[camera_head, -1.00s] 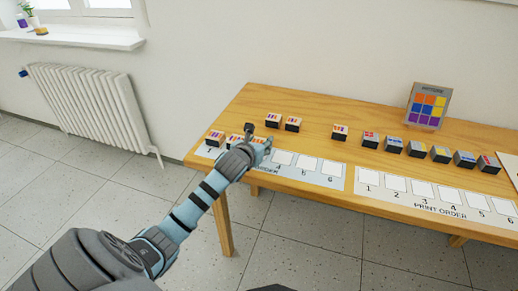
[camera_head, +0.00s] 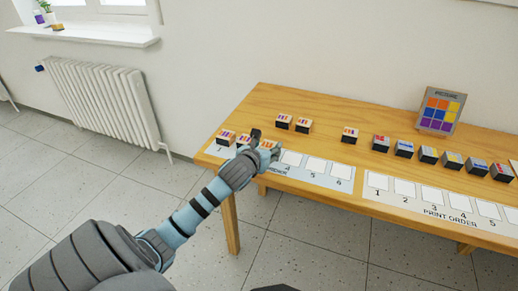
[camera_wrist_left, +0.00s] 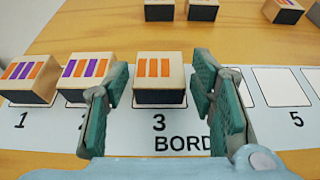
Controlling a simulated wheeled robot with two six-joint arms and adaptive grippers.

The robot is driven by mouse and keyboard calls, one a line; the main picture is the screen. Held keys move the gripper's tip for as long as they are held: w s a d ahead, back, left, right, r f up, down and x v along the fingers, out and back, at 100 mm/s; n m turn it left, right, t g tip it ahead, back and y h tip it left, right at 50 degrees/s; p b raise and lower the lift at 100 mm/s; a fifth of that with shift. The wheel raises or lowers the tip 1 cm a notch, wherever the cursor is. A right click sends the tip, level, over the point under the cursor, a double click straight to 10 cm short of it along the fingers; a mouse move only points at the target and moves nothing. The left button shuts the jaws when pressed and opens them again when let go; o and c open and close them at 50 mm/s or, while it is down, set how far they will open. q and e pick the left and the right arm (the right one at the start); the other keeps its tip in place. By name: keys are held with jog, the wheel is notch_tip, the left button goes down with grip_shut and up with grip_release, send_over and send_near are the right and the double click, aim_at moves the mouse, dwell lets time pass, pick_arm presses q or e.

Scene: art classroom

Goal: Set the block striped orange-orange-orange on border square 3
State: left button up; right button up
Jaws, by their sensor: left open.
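The block striped orange-orange-orange (camera_wrist_left: 154,68) sits upright on border square 3 of the border strip (camera_wrist_left: 183,143) in the left wrist view. My left gripper (camera_wrist_left: 160,88) is open, with one finger on each side of this block and visible gaps beside it. In the head view my left gripper (camera_head: 264,142) is over the strip's third square and partly hides the block there. Square 3 itself is mostly covered by the block. Blocks striped with purple and orange stand on square 1 (camera_wrist_left: 32,75) and square 2 (camera_wrist_left: 83,73). My right gripper is not in view.
Two striped blocks (camera_head: 283,121) stand behind the strip, another striped block (camera_head: 349,134) farther right. Border squares 4 (camera_head: 291,158) to 6 are empty. A print order strip (camera_head: 398,204), a row of other blocks (camera_head: 428,153) and a colour-grid card (camera_head: 440,109) are at right.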

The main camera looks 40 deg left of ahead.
pick_arm(q)
jog(key=p+v, duration=0.2)
jog(key=v, duration=0.6)
jog(key=shift+r, duration=0.2)
jog(key=shift+s+d+r, duration=0.1)
jog(key=shift+s+d, duration=0.1)
jog(key=shift+s, duration=0.25)
